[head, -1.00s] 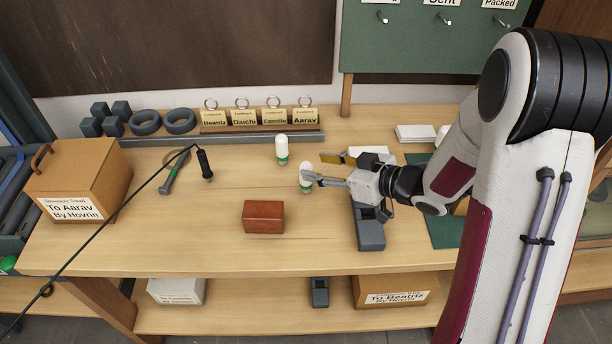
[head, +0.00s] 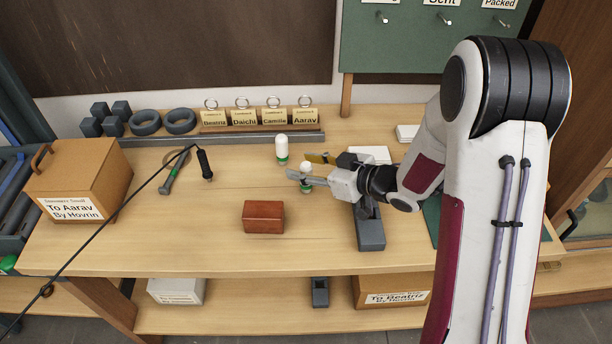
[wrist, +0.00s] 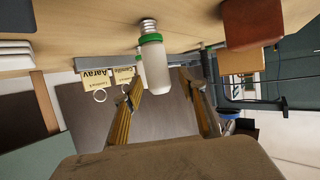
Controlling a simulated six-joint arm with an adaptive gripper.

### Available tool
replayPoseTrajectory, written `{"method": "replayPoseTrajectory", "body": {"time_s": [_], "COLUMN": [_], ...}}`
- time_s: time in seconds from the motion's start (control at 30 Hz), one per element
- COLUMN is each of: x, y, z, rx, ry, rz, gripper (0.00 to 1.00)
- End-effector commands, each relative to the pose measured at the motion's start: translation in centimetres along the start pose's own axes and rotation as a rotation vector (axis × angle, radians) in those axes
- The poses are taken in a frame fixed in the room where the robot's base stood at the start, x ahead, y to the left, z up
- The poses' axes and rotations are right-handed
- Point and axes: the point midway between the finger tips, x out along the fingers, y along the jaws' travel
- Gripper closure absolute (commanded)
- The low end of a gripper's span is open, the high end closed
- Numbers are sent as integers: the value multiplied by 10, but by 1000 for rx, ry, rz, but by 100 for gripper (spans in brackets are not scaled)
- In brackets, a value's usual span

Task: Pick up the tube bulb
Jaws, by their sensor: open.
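Two white tube bulbs with green collars stand upright on the workbench (head: 190,235). The rear bulb (head: 281,148) stands clear of my gripper (head: 297,177). The nearer bulb (head: 305,167) is at my gripper's fingers, which partly cover it in the head view. In the wrist view, which is upside down, one frosted bulb (wrist: 155,65) with a green collar and metal screw base shows between the two open fingers, ahead of the palm. I see no finger clearly pressing on it.
A red-brown block (head: 263,217) sits in front of the bulbs. A dark grey holder (head: 370,235) lies below my wrist. Name cards (head: 258,117) stand at the back. The front left bench is clear.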

Motion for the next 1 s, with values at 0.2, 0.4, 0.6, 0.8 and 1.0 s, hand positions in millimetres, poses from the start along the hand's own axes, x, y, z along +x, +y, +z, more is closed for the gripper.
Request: {"method": "replayPoseTrajectory", "body": {"time_s": [0.2,0.4,0.6,0.8,1.0], "x": [0,0,0,-1,-6], "y": [0,0,0,0,0], "z": [0,0,0,-3,-14], "rx": [0,0,0,0,-2], "ry": [0,0,0,1,2], "rz": [0,0,0,0,0], "gripper": [72,98,98,98,98]}}
